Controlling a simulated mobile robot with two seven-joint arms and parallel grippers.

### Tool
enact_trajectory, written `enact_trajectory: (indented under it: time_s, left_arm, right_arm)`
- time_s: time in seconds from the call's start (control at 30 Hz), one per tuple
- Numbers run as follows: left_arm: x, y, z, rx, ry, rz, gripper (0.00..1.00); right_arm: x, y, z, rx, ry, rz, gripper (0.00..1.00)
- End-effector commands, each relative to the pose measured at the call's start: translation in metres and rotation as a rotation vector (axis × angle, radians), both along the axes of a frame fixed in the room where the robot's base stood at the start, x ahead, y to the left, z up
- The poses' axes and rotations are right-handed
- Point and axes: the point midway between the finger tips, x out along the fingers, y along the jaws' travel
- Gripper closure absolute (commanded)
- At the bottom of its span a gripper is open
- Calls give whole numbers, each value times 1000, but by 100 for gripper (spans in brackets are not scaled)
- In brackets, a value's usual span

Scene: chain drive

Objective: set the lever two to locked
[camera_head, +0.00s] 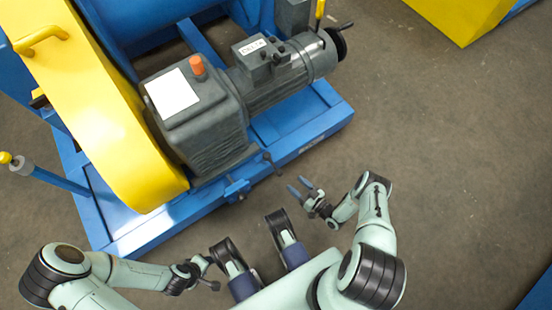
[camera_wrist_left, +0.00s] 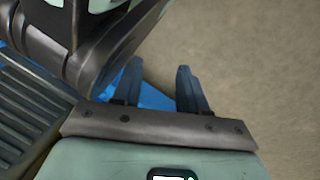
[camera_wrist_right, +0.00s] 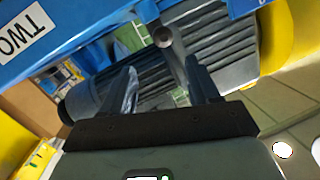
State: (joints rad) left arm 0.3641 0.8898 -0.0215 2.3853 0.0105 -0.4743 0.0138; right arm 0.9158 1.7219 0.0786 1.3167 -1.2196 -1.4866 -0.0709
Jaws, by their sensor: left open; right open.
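A dark lever (camera_head: 272,163) stands at the front edge of the blue base frame, below the grey gearbox. In the right wrist view a grey lever with a round end (camera_wrist_right: 162,36) shows beside the blue beam, whose label (camera_wrist_right: 20,35) reads TWO upside down. My right gripper (camera_head: 298,186) is open, a little right of and below the lever in the head view. In the right wrist view the lever lies beyond and between the fingers (camera_wrist_right: 165,92); I cannot tell whether they touch. My left gripper (camera_wrist_left: 158,88) is open and empty, away from the lever.
A blue clamp-like fitting (camera_head: 237,188) sits on the frame edge left of the lever. The yellow guard (camera_head: 110,140) and grey motor (camera_head: 275,75) stand behind. A blue post with a yellow knob (camera_head: 45,175) sticks out at left. The floor at right is clear.

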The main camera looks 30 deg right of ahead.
Motion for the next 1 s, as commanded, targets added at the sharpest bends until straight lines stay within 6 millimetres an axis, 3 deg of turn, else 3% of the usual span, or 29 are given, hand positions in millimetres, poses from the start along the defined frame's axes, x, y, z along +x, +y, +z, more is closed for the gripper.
enact_trajectory:
  time_s: [0.03, 0.07, 0.2, 0.3, 0.47, 0.8, 1.0]
  left_arm:
    - [-2, 0, -17, 6, 11, -1, 57]
    - [-3, 1, -20, 8, 14, -1, 57]
    - [-10, 1, -28, 18, 34, -6, 57]
    - [-13, 1, -29, 19, 43, -7, 57]
    - [-20, 2, -33, 18, 66, -4, 57]
    - [-47, 5, -49, 11, 156, 4, 57]
    - [-59, 7, -53, 8, 195, 8, 57]
  right_arm:
    - [-10, -3, -18, -12, -41, 1, 39]
    - [-16, -4, -21, -17, -64, 4, 39]
    - [-29, -5, -26, -33, -122, 15, 39]
    - [-25, -3, -25, -36, -131, 18, 39]
    - [0, 4, -24, -36, -131, 19, 39]
    - [68, 23, -25, -35, -129, 18, 39]
    - [91, 29, -25, -36, -128, 18, 39]
